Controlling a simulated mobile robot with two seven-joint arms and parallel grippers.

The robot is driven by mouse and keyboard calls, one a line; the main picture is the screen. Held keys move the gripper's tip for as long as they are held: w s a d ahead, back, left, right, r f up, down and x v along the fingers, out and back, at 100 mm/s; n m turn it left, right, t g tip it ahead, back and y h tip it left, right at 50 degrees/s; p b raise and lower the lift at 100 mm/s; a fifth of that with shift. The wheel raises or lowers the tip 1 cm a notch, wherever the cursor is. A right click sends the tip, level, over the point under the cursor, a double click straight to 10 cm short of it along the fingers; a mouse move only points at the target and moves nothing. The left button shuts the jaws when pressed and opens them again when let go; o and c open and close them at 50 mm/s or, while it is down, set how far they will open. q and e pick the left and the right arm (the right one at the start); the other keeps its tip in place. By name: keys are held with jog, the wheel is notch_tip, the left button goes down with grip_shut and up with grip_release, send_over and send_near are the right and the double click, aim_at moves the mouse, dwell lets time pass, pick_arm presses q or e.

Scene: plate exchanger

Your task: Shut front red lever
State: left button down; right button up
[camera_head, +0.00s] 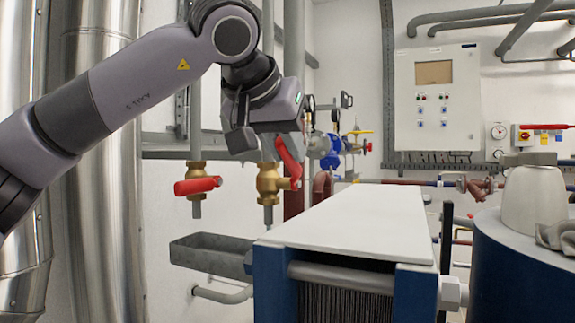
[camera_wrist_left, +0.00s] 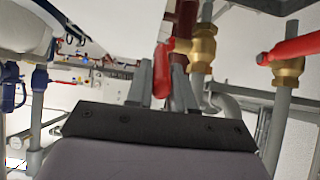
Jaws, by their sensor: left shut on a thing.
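Two red levers sit on brass valves on vertical pipes. My left gripper (camera_head: 289,136) is at the lever on the right (camera_head: 290,164), which slants down to its brass valve (camera_head: 268,182). In the left wrist view this lever (camera_wrist_left: 162,72) stands between the two fingers of my left gripper (camera_wrist_left: 162,88), which are shut on it. Its valve (camera_wrist_left: 203,48) is just right of the fingers there. The other red lever (camera_head: 197,186) lies nearly level on its valve (camera_head: 195,169), and shows at the right of the wrist view (camera_wrist_left: 292,47). My right gripper is not in view.
A plate exchanger with a white top (camera_head: 355,218) and blue ends stands in front, right of the valves. A grey metal trough (camera_head: 212,257) is below the levers. A blue tank (camera_head: 520,265) is at the right. A control cabinet (camera_head: 437,98) hangs on the back wall.

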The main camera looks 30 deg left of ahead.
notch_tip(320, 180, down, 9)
jog(key=b, duration=0.9)
pick_arm(q)
notch_tip(320, 180, down, 6)
jog(key=s+t+b, duration=0.2)
jog(key=t+b, duration=0.3)
jog(key=t, duration=0.2)
jog(key=shift+s+t, duration=0.25)
jog(key=shift+t, duration=0.15)
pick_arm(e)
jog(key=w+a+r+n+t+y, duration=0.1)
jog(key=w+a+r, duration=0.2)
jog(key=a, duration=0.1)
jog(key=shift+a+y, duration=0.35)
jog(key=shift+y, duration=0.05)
pick_arm(q)
jog(key=shift+d, duration=0.1)
jog(key=c, duration=1.1)
grip_release()
jog(key=shift+f, duration=0.1)
jog(key=shift+o, duration=0.2)
jog(key=s, duration=0.7)
jog(key=shift+d, duration=0.2)
